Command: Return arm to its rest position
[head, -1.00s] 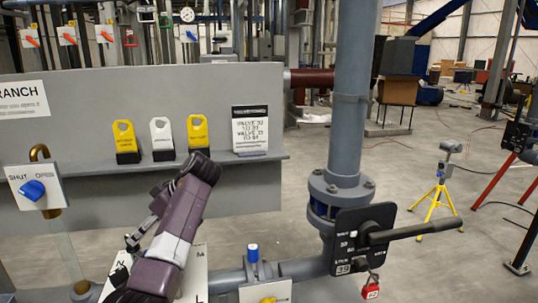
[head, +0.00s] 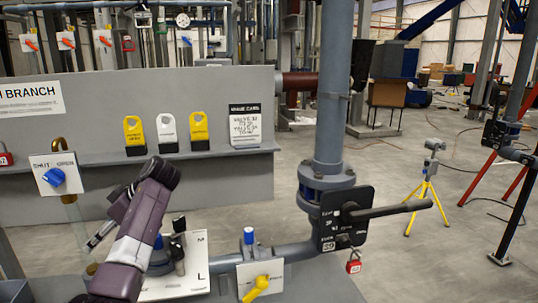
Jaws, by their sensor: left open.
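My left arm, purple with a pale band, rises from the bottom left in the head view and bends at a dark joint. My left gripper (head: 98,236) is beside it on the left, partly hidden behind the arm. It is open, and I see nothing in it. It is in front of the grey panel, below the white SHUT/OPEN plate (head: 53,174) with its blue knob. My right gripper is not in view.
A pale plate (head: 190,268) marked M and L lies right of my arm. A yellow-handled valve plate (head: 260,280) is beside it. A grey pipe (head: 333,90) carries a black lever plate (head: 345,218) with a red padlock (head: 353,266). Yellow and white tags stand on the shelf (head: 90,161).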

